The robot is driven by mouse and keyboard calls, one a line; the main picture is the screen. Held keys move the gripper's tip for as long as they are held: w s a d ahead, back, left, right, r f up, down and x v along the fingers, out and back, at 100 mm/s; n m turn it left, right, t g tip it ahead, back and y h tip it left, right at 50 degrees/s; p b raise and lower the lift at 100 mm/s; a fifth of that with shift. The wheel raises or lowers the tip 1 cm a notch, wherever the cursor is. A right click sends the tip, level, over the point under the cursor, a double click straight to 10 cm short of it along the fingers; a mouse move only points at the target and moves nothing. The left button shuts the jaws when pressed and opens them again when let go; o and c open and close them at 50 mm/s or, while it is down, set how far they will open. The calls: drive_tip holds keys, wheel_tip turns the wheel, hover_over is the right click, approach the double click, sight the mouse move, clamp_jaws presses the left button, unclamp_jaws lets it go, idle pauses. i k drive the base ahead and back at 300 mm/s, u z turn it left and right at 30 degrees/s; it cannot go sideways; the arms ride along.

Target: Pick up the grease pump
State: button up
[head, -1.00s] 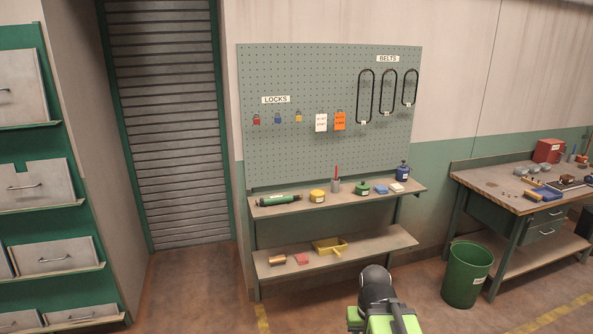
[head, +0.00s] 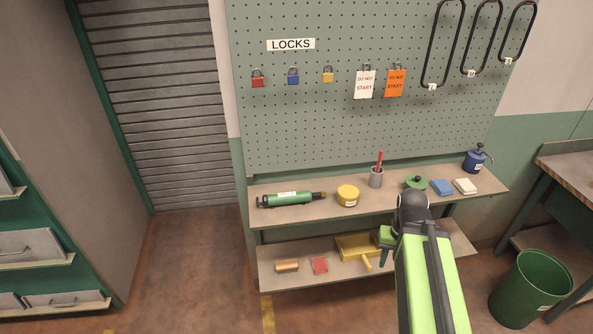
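A green cylinder with black ends and a white label, which looks like the grease pump (head: 286,199), lies on its side on the left of the upper shelf (head: 327,207) below the pegboard. In the head view my gripper (head: 385,258) is low on the right, in front of the lower shelf, to the right of the cylinder and apart from it. My own arm hides most of the gripper, so its opening and anything in it do not show.
A yellow tin (head: 347,195), a grey cup (head: 376,178) with a red stick, a green lidded item (head: 416,183), cloths and a blue can (head: 475,161) share the upper shelf. A yellow tray (head: 355,246) is below. A green bin (head: 530,287) stands right.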

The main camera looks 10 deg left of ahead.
sight(283, 198)
drive_tip(key=i, duration=1.25)
drive_tip(key=u, duration=3.85)
drive_tip(key=i, duration=0.1)
drive_tip(key=z, duration=0.4)
drive_tip(key=k, duration=1.05)
drive_tip(key=i, duration=0.95)
drive_tip(key=u, duration=0.1)
